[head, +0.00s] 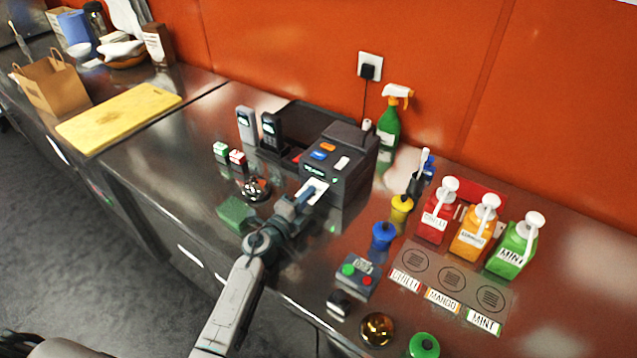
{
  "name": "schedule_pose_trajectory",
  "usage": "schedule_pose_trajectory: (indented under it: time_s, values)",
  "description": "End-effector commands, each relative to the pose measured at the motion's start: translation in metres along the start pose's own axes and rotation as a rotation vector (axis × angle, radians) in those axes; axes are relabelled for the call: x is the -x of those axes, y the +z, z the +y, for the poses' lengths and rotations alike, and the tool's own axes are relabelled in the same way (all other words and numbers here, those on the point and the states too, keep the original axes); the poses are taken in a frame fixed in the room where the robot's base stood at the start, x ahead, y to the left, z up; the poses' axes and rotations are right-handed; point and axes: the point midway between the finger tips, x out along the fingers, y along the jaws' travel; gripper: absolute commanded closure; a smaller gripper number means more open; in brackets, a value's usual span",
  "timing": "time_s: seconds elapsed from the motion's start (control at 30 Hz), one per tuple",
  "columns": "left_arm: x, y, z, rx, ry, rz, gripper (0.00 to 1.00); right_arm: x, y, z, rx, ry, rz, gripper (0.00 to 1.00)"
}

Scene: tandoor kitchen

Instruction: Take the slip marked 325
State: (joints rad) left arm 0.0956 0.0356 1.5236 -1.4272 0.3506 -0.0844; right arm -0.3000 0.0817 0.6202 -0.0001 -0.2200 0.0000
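A white paper slip (316,186) sticks out of the front of a dark printer (345,166) on the steel counter. Its marking is too small to read. My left gripper (302,198) reaches up from the bottom of the head view, with its fingertips at the slip's lower edge and covering part of it. I cannot tell whether the fingers are closed on the paper. My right gripper is not in view.
A green block (235,212) lies left of my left gripper. A bell-like device (254,188) and two small boxes stand behind it. A two-button box (357,273), blue knob (383,236) and sauce bottles (437,212) stand to the right.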

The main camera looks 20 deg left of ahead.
Motion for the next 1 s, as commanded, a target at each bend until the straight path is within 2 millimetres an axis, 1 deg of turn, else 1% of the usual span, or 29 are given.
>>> schedule_pose_trajectory:
  time_s: [0.7,1.0]
  values:
    - [0.029,0.000,0.001,-0.001,0.002,0.000,1.00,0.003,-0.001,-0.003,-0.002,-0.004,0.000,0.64]
    - [0.035,0.000,0.000,-0.001,0.000,0.000,1.00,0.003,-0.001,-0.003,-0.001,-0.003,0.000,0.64]
